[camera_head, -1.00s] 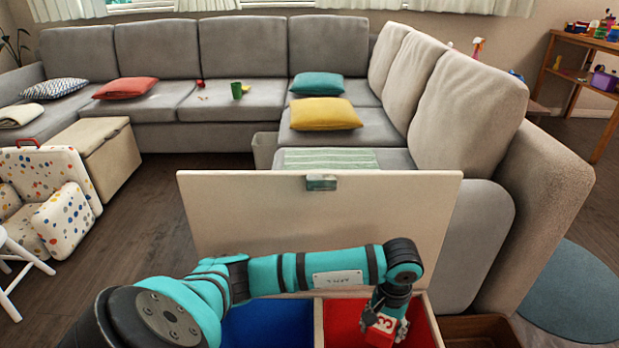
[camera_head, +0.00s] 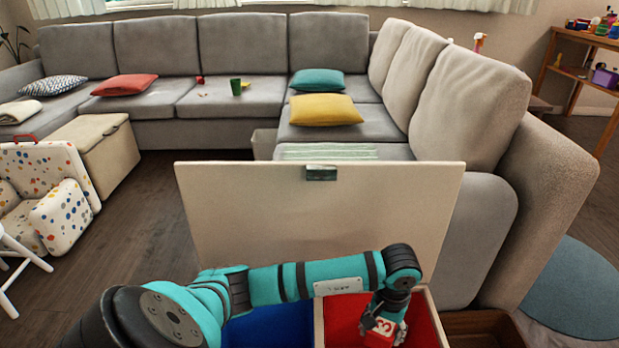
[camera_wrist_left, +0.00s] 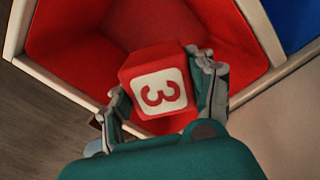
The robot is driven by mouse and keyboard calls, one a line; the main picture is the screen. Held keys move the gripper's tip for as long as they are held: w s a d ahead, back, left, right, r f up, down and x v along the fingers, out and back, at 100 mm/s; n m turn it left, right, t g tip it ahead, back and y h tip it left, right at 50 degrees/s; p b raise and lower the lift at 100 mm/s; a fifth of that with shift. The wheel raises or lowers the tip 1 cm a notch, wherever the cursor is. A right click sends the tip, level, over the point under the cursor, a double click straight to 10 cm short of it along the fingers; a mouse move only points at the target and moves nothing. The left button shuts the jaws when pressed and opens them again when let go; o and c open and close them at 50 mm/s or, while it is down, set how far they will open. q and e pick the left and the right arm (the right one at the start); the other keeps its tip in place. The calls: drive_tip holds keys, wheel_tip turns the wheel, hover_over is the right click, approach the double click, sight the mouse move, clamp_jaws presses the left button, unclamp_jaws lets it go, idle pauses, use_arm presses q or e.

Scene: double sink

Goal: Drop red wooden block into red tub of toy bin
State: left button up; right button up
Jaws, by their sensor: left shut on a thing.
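The red wooden block (camera_head: 380,333) has a white face with a red 3. My left gripper (camera_head: 384,322) is shut on it over the red tub (camera_head: 343,313) of the toy bin. In the left wrist view the block (camera_wrist_left: 158,88) sits between the two fingers of the gripper (camera_wrist_left: 165,95), with the red tub (camera_wrist_left: 65,45) behind and below it. How far the block is above the tub floor is hard to tell. The toy bin's lid (camera_head: 315,220) stands open behind the tubs. My right gripper is not in view.
A blue tub (camera_head: 270,328) lies left of the red one, past a pale divider (camera_head: 319,322). A brown wooden box (camera_head: 480,330) stands at the right. A grey sofa (camera_head: 240,55) is behind the lid.

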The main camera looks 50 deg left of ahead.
use_arm(q)
drive_tip(key=o, duration=1.3)
drive_tip(key=shift+c, duration=0.2)
wheel_tip(320, 180, up, 12)
